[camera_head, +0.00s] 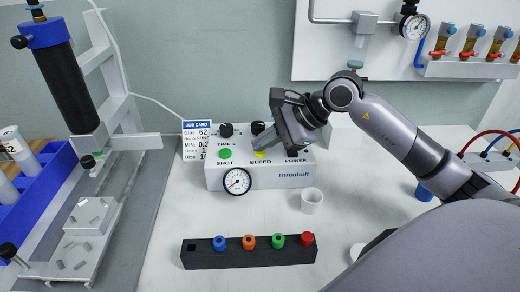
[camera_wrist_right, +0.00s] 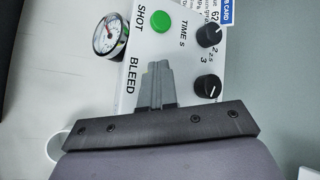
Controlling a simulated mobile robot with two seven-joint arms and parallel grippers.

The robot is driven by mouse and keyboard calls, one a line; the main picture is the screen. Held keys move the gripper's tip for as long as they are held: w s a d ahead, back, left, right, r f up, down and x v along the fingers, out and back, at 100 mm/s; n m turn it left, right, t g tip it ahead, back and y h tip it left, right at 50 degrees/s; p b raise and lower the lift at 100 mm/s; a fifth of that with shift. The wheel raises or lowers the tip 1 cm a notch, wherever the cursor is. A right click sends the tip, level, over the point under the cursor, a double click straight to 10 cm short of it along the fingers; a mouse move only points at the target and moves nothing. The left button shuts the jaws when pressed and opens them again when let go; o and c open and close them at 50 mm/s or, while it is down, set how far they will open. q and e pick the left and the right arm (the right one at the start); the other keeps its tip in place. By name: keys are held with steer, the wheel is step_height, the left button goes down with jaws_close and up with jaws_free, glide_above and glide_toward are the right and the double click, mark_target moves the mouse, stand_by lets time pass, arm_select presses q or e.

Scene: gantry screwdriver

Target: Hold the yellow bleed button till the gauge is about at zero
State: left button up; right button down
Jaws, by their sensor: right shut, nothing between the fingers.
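The Threnholt control box (camera_head: 220,178) stands on the bench with a green SHOT button (camera_head: 225,153), also in the wrist view (camera_wrist_right: 161,22), and a yellow BLEED button (camera_head: 261,154). My right gripper (camera_head: 262,143) is shut and empty, its fingertips over the yellow button. The button is partly hidden in the head view and covered by the fingers (camera_wrist_right: 158,72) in the wrist view; I cannot tell if it is pressed. The round gauge (camera_head: 237,181) on the box front also shows in the wrist view (camera_wrist_right: 109,36); its reading is too small to tell. My left gripper is out of view.
Black knobs (camera_head: 226,130) stand behind the buttons, beside a job card (camera_head: 196,141). A small white cup (camera_head: 312,200) stands right of the box. A black rack (camera_head: 204,258) with coloured caps lies in front. A press stand (camera_head: 100,190) is at left.

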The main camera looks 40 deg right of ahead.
mark_target(264, 153)
stand_by(0.6)
steer(key=shift+r+p, duration=0.5)
steer(key=shift+r, duration=0.35)
steer(key=shift+r+p, duration=1.6)
steer(key=shift+r, duration=0.95)
